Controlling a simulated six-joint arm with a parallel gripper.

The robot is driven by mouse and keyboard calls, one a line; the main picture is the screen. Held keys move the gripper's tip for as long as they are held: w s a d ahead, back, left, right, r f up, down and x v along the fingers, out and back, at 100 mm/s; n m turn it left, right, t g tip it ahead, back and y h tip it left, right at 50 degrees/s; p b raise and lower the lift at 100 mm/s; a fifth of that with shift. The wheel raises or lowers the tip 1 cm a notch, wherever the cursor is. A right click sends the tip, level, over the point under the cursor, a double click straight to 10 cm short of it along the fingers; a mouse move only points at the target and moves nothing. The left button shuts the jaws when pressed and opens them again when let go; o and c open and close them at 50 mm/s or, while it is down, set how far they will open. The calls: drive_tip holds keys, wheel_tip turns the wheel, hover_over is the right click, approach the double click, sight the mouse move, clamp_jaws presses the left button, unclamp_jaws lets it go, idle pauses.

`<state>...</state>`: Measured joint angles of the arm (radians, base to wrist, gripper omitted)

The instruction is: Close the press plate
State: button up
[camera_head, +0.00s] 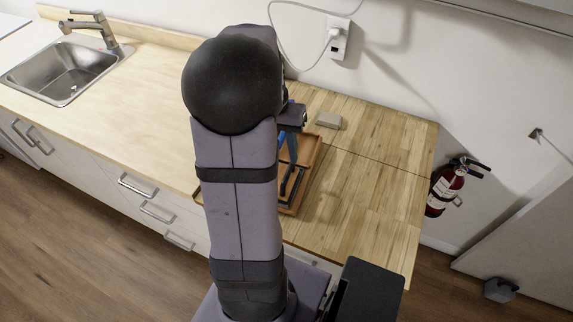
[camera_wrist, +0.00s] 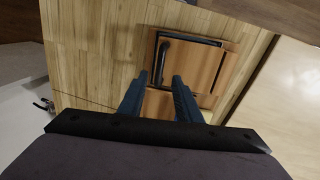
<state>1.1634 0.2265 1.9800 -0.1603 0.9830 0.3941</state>
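The wooden press (camera_head: 314,160) lies on the counter, partly hidden behind my arm in the head view. The wrist view shows its brown wooden plate (camera_wrist: 205,68) with a dark bar or frame (camera_wrist: 190,39) along its top and left sides. Whether the plate is raised or flat is hard to tell. My gripper (camera_wrist: 158,80) points at the press, its two dark blue fingers apart with nothing seen between them. In the head view my gripper (camera_head: 291,140) is mostly hidden behind the arm, over the press.
A small beige block (camera_head: 328,120) lies on the counter beyond the press. The wooden counter (camera_head: 365,190) is bare to the right. A sink (camera_head: 65,70) is set in at the far left. A socket with a plugged cable (camera_head: 338,38) is on the wall behind.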

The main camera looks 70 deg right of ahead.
sight(287, 172)
drive_tip(key=shift+s+f+p, duration=0.25)
drive_tip(key=shift+f+p, duration=0.15)
drive_tip(key=shift+f, duration=1.15)
drive_tip(key=shift+s+f+p, duration=0.2)
drive_tip(key=shift+f+p, duration=0.2)
drive_tip(key=shift+f, duration=1.1)
clamp_jaws()
